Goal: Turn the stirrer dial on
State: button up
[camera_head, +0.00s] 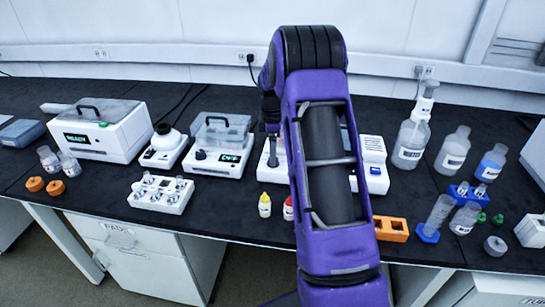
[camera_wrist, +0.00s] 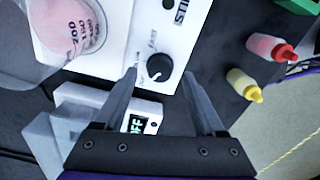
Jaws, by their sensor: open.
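The stirrer (camera_wrist: 110,50) is a white box with a black round dial (camera_wrist: 159,68) on its front panel, seen in the wrist view. The dial has a white pointer mark, and small print sits around it. A beaker of pink liquid (camera_wrist: 68,25) stands on top of the stirrer. My gripper (camera_wrist: 160,74) is open, with one finger on each side of the dial. I cannot tell whether the fingers touch it. In the head view my purple arm hides the dial and most of the stirrer; a white part (camera_head: 267,170) shows beside the arm.
A lidded device (camera_head: 215,150) with an OFF display (camera_wrist: 137,125) stands left of the stirrer. Red (camera_wrist: 270,47) and yellow (camera_wrist: 243,83) dropper bottles stand in front. A vial rack (camera_head: 160,196), an orange block (camera_head: 391,228) and several bottles share the black bench.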

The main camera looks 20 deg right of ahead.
jog(key=shift+f, duration=0.65)
grip_shut()
